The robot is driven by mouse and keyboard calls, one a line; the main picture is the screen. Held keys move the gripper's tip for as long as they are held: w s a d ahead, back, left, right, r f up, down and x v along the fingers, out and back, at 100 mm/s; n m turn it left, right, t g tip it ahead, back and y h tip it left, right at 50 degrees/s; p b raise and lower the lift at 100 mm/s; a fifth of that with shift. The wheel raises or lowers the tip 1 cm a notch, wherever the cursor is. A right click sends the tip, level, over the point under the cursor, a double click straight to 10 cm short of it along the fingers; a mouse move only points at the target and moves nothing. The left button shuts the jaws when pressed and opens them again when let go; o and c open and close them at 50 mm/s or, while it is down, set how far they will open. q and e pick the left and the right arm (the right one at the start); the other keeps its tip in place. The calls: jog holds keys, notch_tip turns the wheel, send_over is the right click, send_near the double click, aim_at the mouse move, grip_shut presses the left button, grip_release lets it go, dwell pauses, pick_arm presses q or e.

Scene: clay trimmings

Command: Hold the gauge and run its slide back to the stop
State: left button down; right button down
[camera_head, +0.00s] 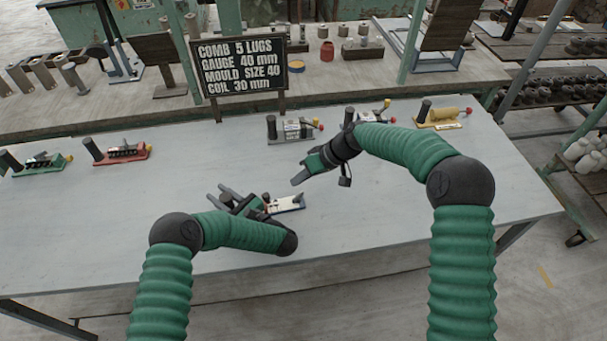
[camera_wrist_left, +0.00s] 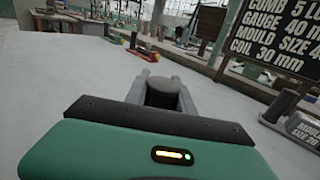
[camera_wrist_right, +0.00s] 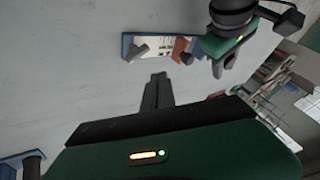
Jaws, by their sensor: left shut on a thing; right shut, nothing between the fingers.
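The gauge (camera_head: 289,206), with a pale scale face and blue edge, lies on the grey table, partly hidden by my left gripper (camera_head: 229,194). In the left wrist view that gripper's fingers are closed around a dark round post (camera_wrist_left: 162,93). The right wrist view shows the gauge's blue end (camera_wrist_right: 127,44), a short grey peg (camera_wrist_right: 139,52), a marked white face and a reddish-brown block (camera_wrist_right: 180,49). Which part is the slide I cannot tell. My right gripper (camera_head: 297,180) is shut and empty, apart from the gauge; its closed fingers (camera_wrist_right: 157,91) point towards it.
A sign (camera_head: 241,68) reads "GAUGE 40 mm" among other lines. Along the table's back stand a green fixture (camera_head: 42,164), a red one (camera_head: 120,153), a grey one (camera_head: 292,129) and a yellow one (camera_head: 443,118). The table is clear left and right of the gauge.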

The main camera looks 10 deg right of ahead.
aim_at(267, 201)
jog(key=x, duration=0.4)
jog(key=a, duration=0.1)
jog(key=s+a, duration=0.1)
jog(key=a, duration=0.1)
jog(key=shift+a+f, duration=0.2)
jog(key=shift+s+a, duration=0.15)
jog(key=shift+a, duration=0.15)
